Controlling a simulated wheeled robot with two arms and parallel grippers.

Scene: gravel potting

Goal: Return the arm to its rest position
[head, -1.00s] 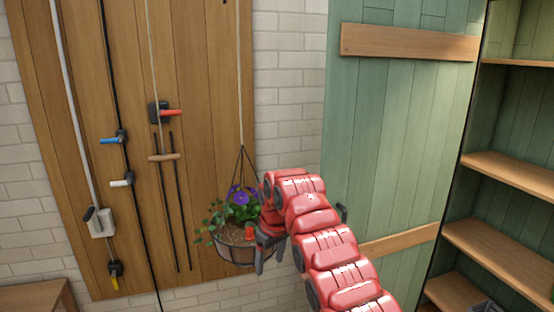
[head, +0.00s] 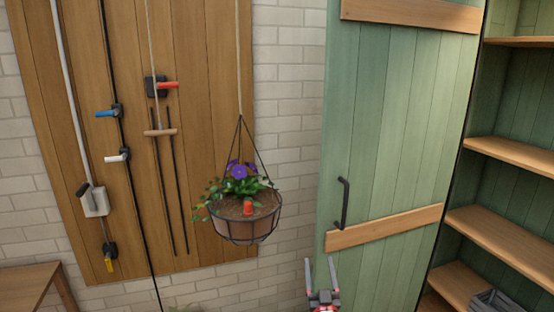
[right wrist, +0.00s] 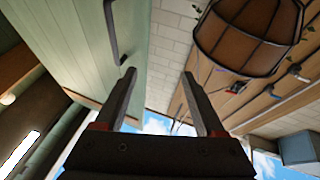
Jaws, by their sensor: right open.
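My right gripper (head: 321,276) shows at the bottom of the head view, below the green door's handle. Its two fingers are apart with nothing between them. In the right wrist view the fingers (right wrist: 157,95) point up, open and empty. The hanging basket (head: 245,222) with purple flowers and an orange-red item in its soil hangs to the upper left of the gripper, clear of it. The basket's underside (right wrist: 247,40) shows at the upper right of the right wrist view. My left gripper is not in view.
The green door (head: 385,150) with its dark handle (head: 343,204) stands close to the right gripper. Open shelves (head: 510,150) are at the right. A wooden board (head: 215,100) with coloured levers and cords is at the left. A wooden table (head: 30,285) is at the lower left.

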